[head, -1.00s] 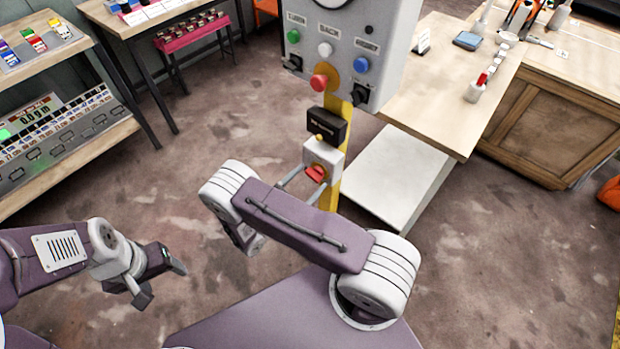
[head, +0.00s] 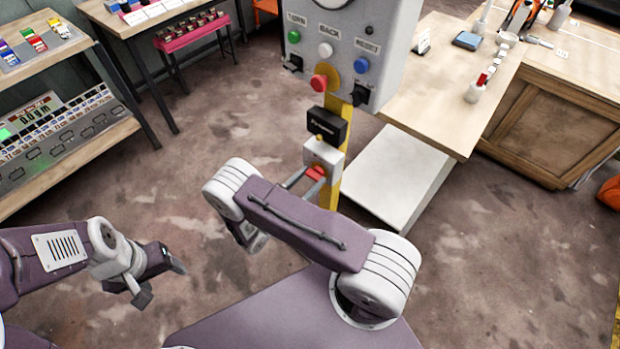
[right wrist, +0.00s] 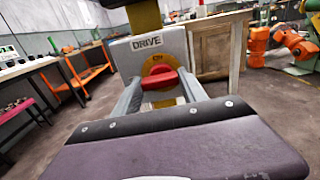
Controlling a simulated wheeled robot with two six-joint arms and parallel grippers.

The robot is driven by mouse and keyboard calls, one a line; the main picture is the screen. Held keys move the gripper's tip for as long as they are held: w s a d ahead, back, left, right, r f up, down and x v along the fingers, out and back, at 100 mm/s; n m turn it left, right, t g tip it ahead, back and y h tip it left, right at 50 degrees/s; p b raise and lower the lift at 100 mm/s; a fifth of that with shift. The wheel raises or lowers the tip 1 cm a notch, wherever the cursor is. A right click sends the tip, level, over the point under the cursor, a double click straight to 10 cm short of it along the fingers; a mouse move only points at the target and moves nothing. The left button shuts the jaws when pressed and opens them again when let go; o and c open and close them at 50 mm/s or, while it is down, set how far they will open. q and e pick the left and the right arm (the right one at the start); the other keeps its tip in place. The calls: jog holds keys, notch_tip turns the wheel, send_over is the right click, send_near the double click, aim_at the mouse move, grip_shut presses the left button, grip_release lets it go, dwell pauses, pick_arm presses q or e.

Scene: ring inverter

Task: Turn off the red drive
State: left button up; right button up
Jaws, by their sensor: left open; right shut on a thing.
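The drive switch box (head: 323,153) is a pale box on a yellow post, below a small black display (head: 326,124). In the right wrist view its label reads DRIVE (right wrist: 147,42). Its red knob (right wrist: 161,80) sits on a yellow plate, whose lettering appears to read ON; the knob also shows in the head view (head: 316,172). My right gripper (right wrist: 160,86) is shut on the red knob, one finger on each side. My left gripper (head: 163,284) is open and empty, low at the left, away from the box.
Above the box hangs a grey panel (head: 345,35) with green, white, blue and red buttons and black switches. A wooden bench (head: 455,95) stands right, a shelf (head: 75,150) left.

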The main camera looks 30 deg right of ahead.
jog(key=o, duration=1.4)
jog(key=shift+c, duration=0.2)
jog(key=v, duration=0.9)
